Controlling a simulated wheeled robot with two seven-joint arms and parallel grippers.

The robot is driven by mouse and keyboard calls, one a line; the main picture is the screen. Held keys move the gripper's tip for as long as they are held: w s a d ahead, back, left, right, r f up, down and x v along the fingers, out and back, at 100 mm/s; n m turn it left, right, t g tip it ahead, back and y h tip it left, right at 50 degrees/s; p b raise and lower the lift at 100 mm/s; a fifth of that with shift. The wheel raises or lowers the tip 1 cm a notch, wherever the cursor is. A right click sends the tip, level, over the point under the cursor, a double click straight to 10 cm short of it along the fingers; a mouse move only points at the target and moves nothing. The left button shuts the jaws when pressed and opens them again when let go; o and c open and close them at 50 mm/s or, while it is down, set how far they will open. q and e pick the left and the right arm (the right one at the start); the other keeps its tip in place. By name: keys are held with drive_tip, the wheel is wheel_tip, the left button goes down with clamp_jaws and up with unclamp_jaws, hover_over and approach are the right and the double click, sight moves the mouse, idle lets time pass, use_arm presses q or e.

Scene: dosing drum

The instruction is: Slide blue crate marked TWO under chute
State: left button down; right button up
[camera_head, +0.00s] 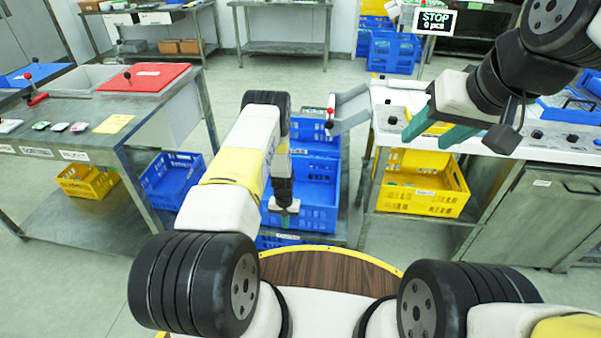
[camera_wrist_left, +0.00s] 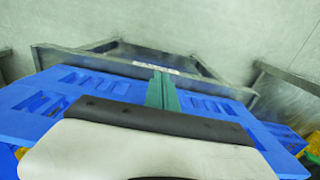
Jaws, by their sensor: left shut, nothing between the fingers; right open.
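A blue crate (camera_head: 318,190) stands low on a metal stand in the middle of the head view; no TWO marking is readable on it. Another blue crate (camera_head: 313,132) is just behind it, by the grey chute (camera_head: 351,107). My left gripper (camera_head: 285,222) points down at the near wall of the front crate, its teal fingers shut and empty. In the left wrist view the shut fingers (camera_wrist_left: 162,90) overlap the slotted blue crate wall (camera_wrist_left: 75,82); whether they touch it is unclear. My right gripper (camera_head: 438,130) is open and empty above the right-hand table.
The left table (camera_head: 60,115) holds a red lid (camera_head: 157,77), with blue and yellow crates below. A yellow crate (camera_head: 425,190) sits under the right-hand white table. A display (camera_head: 434,20) reads STOP, 0 pcs. Metal rails (camera_wrist_left: 140,66) border the crate in the wrist view.

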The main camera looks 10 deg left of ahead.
use_arm(q)
drive_tip(key=shift+w+f, duration=0.2)
drive_tip(key=shift+w, duration=4.6)
